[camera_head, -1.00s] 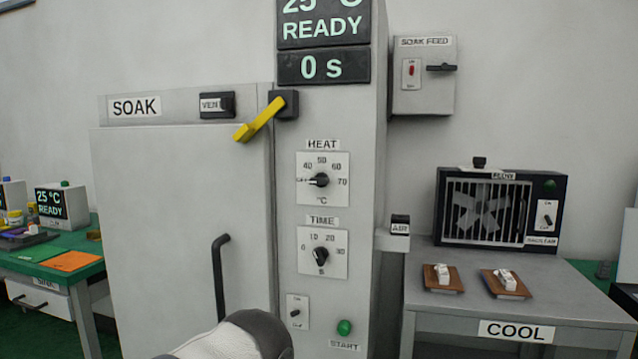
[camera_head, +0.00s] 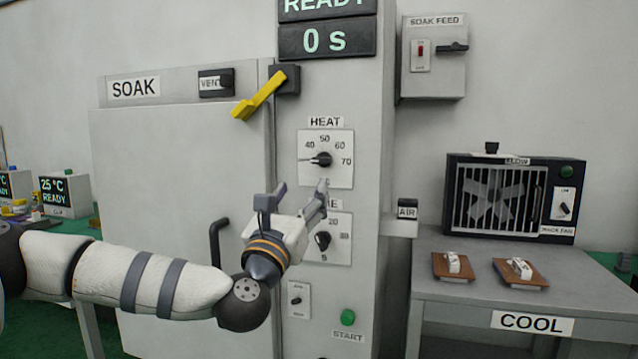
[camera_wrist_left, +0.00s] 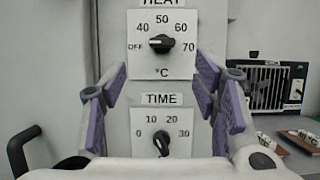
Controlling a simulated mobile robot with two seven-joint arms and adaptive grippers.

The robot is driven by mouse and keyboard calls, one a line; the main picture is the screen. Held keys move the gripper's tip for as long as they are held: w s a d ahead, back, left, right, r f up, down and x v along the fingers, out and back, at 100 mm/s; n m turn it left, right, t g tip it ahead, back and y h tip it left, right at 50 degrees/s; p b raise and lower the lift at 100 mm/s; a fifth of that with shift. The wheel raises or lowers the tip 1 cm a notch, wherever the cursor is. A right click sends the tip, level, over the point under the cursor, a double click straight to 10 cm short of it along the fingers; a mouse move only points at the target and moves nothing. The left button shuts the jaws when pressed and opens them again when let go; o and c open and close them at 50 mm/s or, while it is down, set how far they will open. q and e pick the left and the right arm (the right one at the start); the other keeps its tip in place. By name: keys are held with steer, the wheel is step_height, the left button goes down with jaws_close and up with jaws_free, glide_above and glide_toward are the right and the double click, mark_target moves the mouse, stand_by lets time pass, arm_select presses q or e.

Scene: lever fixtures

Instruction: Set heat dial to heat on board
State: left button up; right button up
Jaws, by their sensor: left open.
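The heat dial (camera_head: 322,159) is a black knob on a white scale plate on the grey soak oven's front column. In the left wrist view the heat dial (camera_wrist_left: 162,44) has its pointer to the left, at OFF; the scale reads 40 to 70 °C. My left gripper (camera_head: 297,192) is open and empty, just below the heat dial and in front of the time dial's label. In the left wrist view its purple-padded fingers (camera_wrist_left: 160,78) stand apart, with the dial centred beyond them. It does not touch the dial. My right gripper is not in view.
The time dial (camera_head: 322,241) is below, partly behind my gripper. A yellow lever (camera_head: 259,95) and a black door handle (camera_head: 217,243) stick out nearby. A green start button (camera_head: 348,317) is lower. The cool table (camera_head: 590,292) with a fan is at right.

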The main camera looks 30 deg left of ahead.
mark_target(320, 163)
arm_select(q)
steer(key=x, duration=1.1)
steer(key=shift+w+d+f, duration=0.1)
steer(key=c, duration=1.2)
